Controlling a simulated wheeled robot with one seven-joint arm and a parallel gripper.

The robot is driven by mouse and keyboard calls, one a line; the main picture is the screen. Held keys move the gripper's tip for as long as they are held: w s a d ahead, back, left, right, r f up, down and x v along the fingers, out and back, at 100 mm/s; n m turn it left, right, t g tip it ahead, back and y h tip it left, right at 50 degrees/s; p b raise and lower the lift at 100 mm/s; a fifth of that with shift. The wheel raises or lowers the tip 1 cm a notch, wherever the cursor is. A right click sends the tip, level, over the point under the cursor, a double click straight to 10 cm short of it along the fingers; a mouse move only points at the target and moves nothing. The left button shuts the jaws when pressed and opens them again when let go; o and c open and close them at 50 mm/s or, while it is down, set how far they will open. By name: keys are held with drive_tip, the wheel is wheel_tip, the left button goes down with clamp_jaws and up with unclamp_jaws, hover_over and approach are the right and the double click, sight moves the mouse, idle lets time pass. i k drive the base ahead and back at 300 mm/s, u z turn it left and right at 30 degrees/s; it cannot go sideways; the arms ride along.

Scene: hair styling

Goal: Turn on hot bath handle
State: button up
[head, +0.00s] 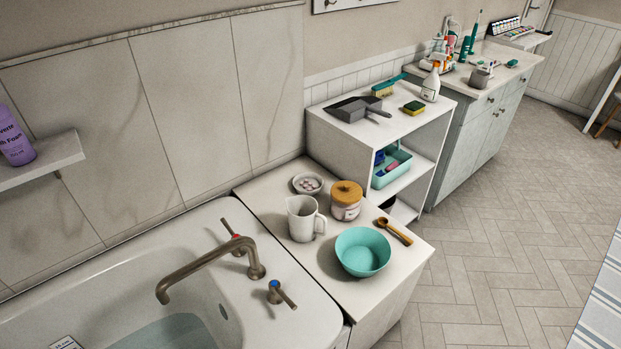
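The bath's hot handle (236,235) is a brass lever with a red mark, at the back of the tub deck behind the spout. Its lever points up and to the left. The cold handle (280,292) has a blue mark and sits in front of the spout, its lever pointing down and right. The brass spout (205,262) curves out over the white bathtub (265,322), which holds some water at the lower left. No water stream shows from the spout. My gripper is not in view.
A side table right of the tub holds a white pitcher (301,220), a lidded jar (345,202), a teal bowl (362,251) and a wooden spoon (394,231). A wall shelf (45,163) with a purple bottle (14,138) juts out at left.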

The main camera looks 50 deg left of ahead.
sight(223, 220)
drive_tip(key=i, duration=0.65)
drive_tip(key=u, duration=3)
drive_tip(key=i, duration=0.5)
drive_tip(key=z, duration=0.05)
